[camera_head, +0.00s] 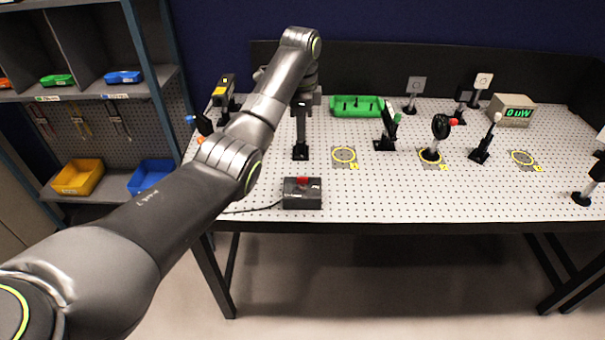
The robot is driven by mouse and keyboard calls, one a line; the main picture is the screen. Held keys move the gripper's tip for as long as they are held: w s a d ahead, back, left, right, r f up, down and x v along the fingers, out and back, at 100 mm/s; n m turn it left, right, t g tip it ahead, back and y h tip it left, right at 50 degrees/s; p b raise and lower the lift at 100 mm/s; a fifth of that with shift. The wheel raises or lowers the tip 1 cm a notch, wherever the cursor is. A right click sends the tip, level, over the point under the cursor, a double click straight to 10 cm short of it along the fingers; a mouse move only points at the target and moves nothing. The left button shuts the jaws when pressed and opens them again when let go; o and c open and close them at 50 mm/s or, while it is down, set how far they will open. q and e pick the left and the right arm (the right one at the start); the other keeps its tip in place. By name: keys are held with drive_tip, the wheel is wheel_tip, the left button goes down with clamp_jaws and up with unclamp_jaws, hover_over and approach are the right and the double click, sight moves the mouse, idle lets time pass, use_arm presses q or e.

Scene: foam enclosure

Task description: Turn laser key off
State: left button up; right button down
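A small dark control box (302,200) with a red knob or button (302,181) on top sits near the front edge of the white perforated table, a cable leaving its left side. I cannot make out a key on it. A black-and-yellow device (222,91), perhaps the laser, stands at the table's back left, partly hidden by my arm. My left arm crosses from lower left, and its gripper (306,98) hangs over the back of the table, beyond the box and apart from it. My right gripper is out of view.
A green tray (357,106), several optic mounts and a meter (513,110) reading "0 uW" stand on the table (400,195). Shelves with bins are at left. The front strip right of the box is mostly clear.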

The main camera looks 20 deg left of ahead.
use_arm(q)
approach(302, 178)
wheel_tip(302, 178, down, 9)
drive_tip(key=shift+r, duration=0.15)
idle(0.6)
clamp_jaws()
